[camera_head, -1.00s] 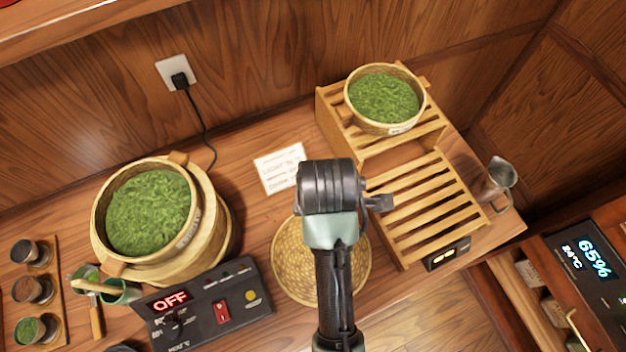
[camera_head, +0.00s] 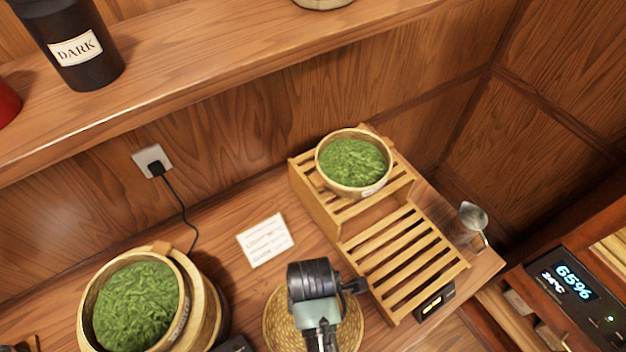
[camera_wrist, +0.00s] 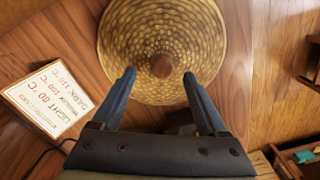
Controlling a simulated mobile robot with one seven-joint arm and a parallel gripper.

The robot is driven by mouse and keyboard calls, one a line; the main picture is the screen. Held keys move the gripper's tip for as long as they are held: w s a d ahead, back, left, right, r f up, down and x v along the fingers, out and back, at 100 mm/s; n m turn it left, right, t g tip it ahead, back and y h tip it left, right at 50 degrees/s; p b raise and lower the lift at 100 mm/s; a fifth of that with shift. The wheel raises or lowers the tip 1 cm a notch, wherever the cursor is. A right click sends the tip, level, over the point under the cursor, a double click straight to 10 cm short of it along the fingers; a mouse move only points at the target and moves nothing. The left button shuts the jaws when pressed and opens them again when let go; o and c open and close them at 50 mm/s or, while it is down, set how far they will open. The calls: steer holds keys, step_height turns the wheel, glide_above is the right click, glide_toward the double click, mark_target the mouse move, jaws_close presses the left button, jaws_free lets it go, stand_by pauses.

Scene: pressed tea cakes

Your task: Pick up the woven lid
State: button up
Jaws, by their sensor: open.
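The woven lid (camera_head: 272,328) is a round, flat basketry disc lying on the wooden counter, partly hidden behind my arm in the head view. In the wrist view the woven lid (camera_wrist: 190,30) shows a round brown knob at its middle. My gripper (camera_wrist: 160,82) is open, with its two fingers apart over the near part of the lid. The knob lies beyond the fingertips in the picture, centred between them. In the head view my wrist covers the fingers. I cannot tell the height of the fingertips above the lid.
A slatted wooden rack (camera_head: 405,250) stands right of the lid, with a bowl of green leaves (camera_head: 353,163) on its upper step. A written card (camera_head: 265,240) lies behind the lid. A steamer of leaves (camera_head: 135,305) is at left. A metal pitcher (camera_head: 468,222) stands at the right edge.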

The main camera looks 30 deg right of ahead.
steer(key=shift+s+f, duration=0.2)
steer(key=shift+f, duration=1.7)
jaws_close()
